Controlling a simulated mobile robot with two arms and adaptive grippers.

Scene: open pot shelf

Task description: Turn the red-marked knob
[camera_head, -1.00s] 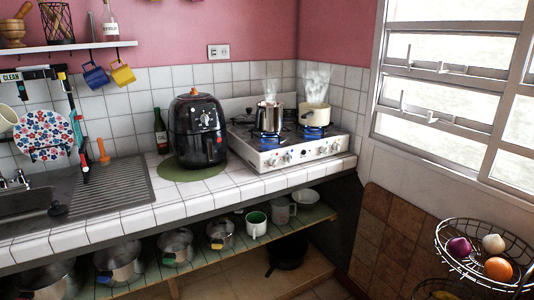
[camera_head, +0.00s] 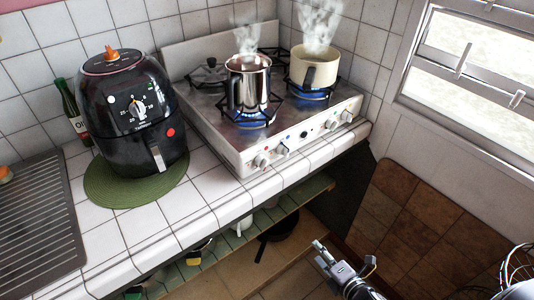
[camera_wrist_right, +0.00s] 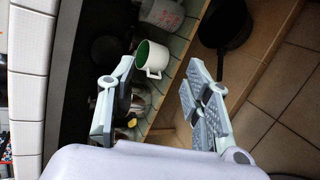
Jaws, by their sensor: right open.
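The stove (camera_head: 228,155) stands on the tiled counter, with a row of knobs along its white front panel. The leftmost knob (camera_head: 261,161) has small red marks close to it. Another knob (camera_head: 331,124) further right also seems to have a red spot by it; the marks are too small to tell apart surely. My right gripper (camera_head: 343,255) is at the lower right, below and in front of the counter, apart from the stove. In the right wrist view my right gripper (camera_wrist_right: 157,75) is open, with nothing between its fingers. My left gripper is not in view.
A steel pot (camera_head: 248,85) and a cream pot (camera_head: 314,68) steam over blue flames. A black air fryer (camera_head: 125,105) with a dial and red dot stands left of the stove. A lower shelf (camera_wrist_right: 175,80) holds a white-green mug (camera_wrist_right: 152,58). The counter's front strip is clear.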

